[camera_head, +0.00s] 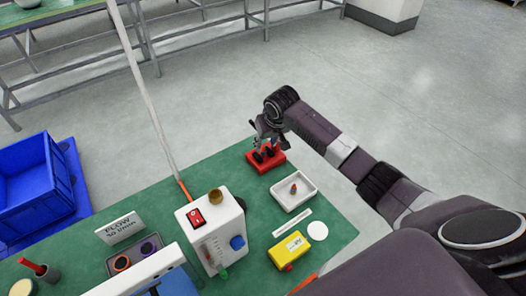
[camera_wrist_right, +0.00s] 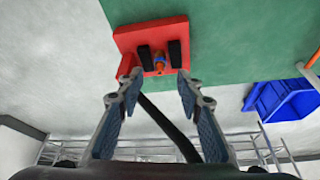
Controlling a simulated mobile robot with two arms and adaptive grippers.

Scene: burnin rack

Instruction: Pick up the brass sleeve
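A red block (camera_head: 270,164) with two black upright pads sits at the far right end of the green table. In the right wrist view, a small brass-orange piece (camera_wrist_right: 159,61) stands between the pads of the red block (camera_wrist_right: 190,28); it looks like the brass sleeve, though I cannot be sure. My right gripper (camera_head: 264,146) is over the block, partly hiding it in the head view. In the wrist view its fingers (camera_wrist_right: 157,78) are apart and empty, with the tips on either side of and just short of the piece. My left gripper is not in view.
A white tray (camera_head: 305,199) holding a small reddish-brown piece (camera_head: 293,188) lies beside the red block. A white flow device (camera_head: 220,218) with a brass-coloured knob (camera_head: 215,196) and a yellow box (camera_head: 283,253) stand nearer. A blue crate (camera_head: 38,185) is at left.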

